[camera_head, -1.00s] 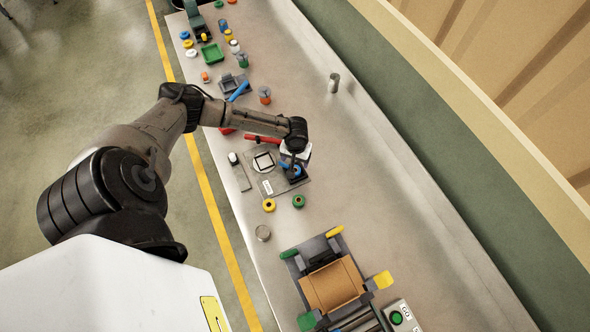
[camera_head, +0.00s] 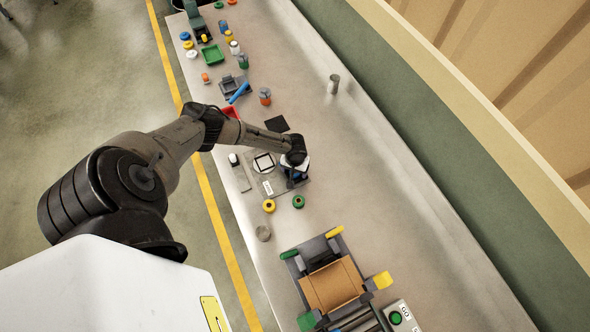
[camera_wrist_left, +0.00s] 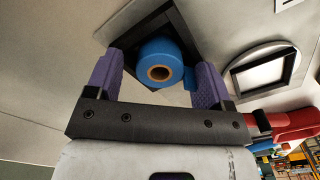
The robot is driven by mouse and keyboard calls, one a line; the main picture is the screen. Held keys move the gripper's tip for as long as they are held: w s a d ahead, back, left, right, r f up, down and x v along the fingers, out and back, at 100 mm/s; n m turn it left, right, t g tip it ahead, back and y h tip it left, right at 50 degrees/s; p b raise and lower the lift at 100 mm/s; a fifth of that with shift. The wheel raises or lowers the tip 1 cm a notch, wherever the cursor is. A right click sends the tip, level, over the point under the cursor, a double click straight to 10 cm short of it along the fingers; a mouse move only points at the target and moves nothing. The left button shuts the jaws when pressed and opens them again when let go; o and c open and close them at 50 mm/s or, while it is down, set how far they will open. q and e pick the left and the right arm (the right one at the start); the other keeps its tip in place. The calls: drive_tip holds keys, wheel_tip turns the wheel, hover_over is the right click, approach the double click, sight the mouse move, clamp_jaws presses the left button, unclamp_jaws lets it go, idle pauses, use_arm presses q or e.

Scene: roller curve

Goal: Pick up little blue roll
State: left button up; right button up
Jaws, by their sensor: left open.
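The little blue roll (camera_wrist_left: 158,62) shows end-on in the left wrist view, with a tan core, over a dark square frame (camera_wrist_left: 178,22). My left gripper (camera_wrist_left: 156,78) is open, with one purple finger pad on each side of the roll. A small gap shows at the left pad; I cannot tell whether the right pad touches. In the head view, my left gripper (camera_head: 296,180) is low over the right side of a grey plate (camera_head: 262,188) and hides most of the roll. My right gripper is not in view.
A yellow roll (camera_head: 269,206) and a green roll (camera_head: 298,202) stand in front. A fixture with a brown block (camera_head: 333,286) is nearer. The table's right side is mostly clear.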

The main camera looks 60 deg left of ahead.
use_arm(q)
drive_tip(key=shift+c, duration=0.2)
drive_tip(key=c, duration=1)
drive_tip(key=shift+o, duration=0.2)
